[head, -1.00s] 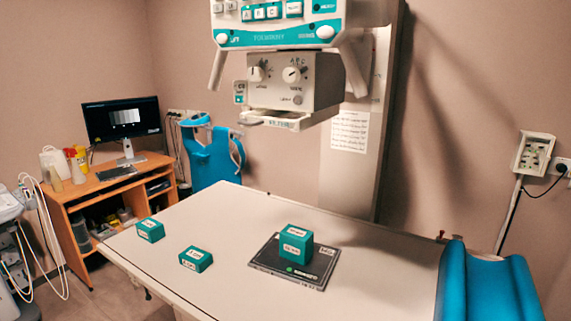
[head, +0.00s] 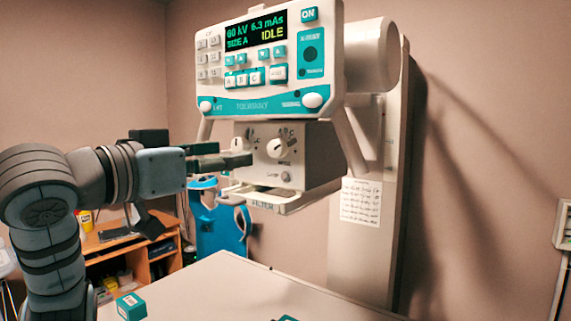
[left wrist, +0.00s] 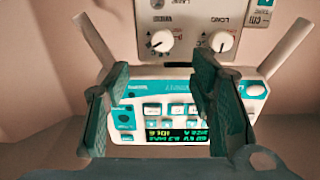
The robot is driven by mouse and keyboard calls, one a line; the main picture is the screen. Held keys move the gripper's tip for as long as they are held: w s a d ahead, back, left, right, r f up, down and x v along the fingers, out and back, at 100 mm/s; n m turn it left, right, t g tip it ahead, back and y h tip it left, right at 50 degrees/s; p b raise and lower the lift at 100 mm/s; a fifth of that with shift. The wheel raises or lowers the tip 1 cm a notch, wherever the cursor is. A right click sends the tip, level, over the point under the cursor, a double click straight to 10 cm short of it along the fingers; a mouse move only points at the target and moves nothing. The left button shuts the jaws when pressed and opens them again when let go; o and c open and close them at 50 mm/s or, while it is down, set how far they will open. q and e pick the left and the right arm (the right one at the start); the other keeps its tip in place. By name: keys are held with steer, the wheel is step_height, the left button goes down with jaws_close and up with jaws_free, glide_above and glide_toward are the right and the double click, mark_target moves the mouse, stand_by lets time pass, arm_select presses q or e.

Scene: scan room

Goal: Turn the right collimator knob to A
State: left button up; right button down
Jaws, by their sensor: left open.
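The right collimator knob (head: 277,147) is a white dial with a pointer on the front of the grey collimator box (head: 318,150). Its pointer looks slanted; I cannot read which letter it points to. My left gripper (head: 236,154) is open and empty, in front of the collimator's left side and beside the right knob, apart from it. It partly covers the left knob (head: 241,143). In the left wrist view, which is upside down, the right knob (left wrist: 160,41) shows beyond the open fingers (left wrist: 160,70), and the left knob (left wrist: 221,41) is beside it. My right gripper is not in view.
The console (head: 265,60) above reads 60 kV, 6.3 mAs, SIZE A, IDLE. Handles slant down on both sides of the collimator. A filter tray (head: 268,199) juts out below. The white table (head: 230,290) lies underneath, with a teal block (head: 131,306) at its left.

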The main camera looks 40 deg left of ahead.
arm_select(q)
steer(key=p, duration=0.2)
glide_toward(274, 150)
steer(key=w, duration=0.2)
steer(key=w+p, duration=0.2)
steer(key=w, duration=0.6)
steer(key=shift+s+a, duration=0.1)
steer(key=shift+s, duration=0.05)
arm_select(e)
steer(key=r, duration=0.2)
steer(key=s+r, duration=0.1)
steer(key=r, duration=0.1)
arm_select(q)
steer(key=c, duration=0.9)
steer(key=shift+c, duration=1.3)
